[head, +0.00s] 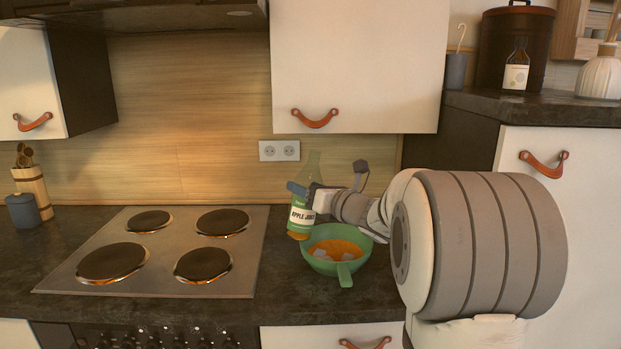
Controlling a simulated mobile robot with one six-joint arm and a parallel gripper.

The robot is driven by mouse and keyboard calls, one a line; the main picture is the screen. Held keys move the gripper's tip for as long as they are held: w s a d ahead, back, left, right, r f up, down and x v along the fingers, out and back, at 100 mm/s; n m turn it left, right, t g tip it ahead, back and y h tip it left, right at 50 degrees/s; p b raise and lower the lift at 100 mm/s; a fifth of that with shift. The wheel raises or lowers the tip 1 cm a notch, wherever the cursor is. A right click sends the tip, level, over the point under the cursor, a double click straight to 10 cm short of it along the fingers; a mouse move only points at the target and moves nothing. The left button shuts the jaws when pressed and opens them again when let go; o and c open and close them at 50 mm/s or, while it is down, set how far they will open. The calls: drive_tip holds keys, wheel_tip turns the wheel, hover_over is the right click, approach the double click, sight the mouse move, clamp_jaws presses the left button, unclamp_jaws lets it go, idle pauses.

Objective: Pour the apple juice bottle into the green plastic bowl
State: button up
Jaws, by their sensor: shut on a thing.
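My gripper (308,193) is shut on the apple juice bottle (301,215) around its body. The bottle is clear with a green and white label, and a little orange juice shows at its bottom end. It is close to upright with a slight tilt, neck up, at the left rim of the bowl. I cannot tell if it touches the bowl or counter. The green plastic bowl (346,268) stands on the dark counter right of the stove, its handle toward me. It holds orange liquid (334,246) with a few pale cubes. My wrist hides part of its far right rim.
A stove (180,282) with several hotplates lies left of the bowl. A wall cabinet (358,60) hangs above. A wooden utensil holder (33,188) and a dark blue jar (23,211) stand far left. A raised counter (560,108) at right holds a dark bottle (516,72).

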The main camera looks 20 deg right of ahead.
sight(308, 225)
drive_tip(key=f+m, duration=0.5)
drive_tip(key=shift+s+a+f, duration=0.2)
drive_tip(key=shift+f, duration=0.15)
drive_tip(key=m, duration=0.1)
drive_tip(key=a+f+m+p, duration=0.1)
drive_tip(key=f+m, duration=0.1)
drive_tip(key=shift+s+a+f+m+t, duration=0.15)
drive_tip(key=shift+s+a+m+t, duration=0.1)
drive_tip(key=shift+s+m+t, duration=0.05)
drive_tip(key=m+p, duration=0.3)
drive_tip(key=m, duration=0.1)
drive_tip(key=shift+s+a+f+h+p, duration=0.1)
drive_tip(key=shift+a+f+h+p, duration=0.15)
drive_tip(key=shift+a+h+p, duration=0.15)
drive_tip(key=shift+r+m+p, duration=0.25)
drive_tip(key=shift+m+p, duration=0.7)
drive_tip(key=shift+m, duration=0.05)
drive_tip(key=shift+d+f, duration=0.1)
drive_tip(key=shift+f, duration=0.15)
drive_tip(key=shift+r+m+p, duration=0.65)
drive_tip(key=shift+m+p, duration=0.25)
drive_tip(key=shift+p, duration=0.3)
drive_tip(key=shift+d+m+p, duration=0.15)
drive_tip(key=shift+m+p, duration=0.4)
drive_tip(key=shift+m, duration=0.05)
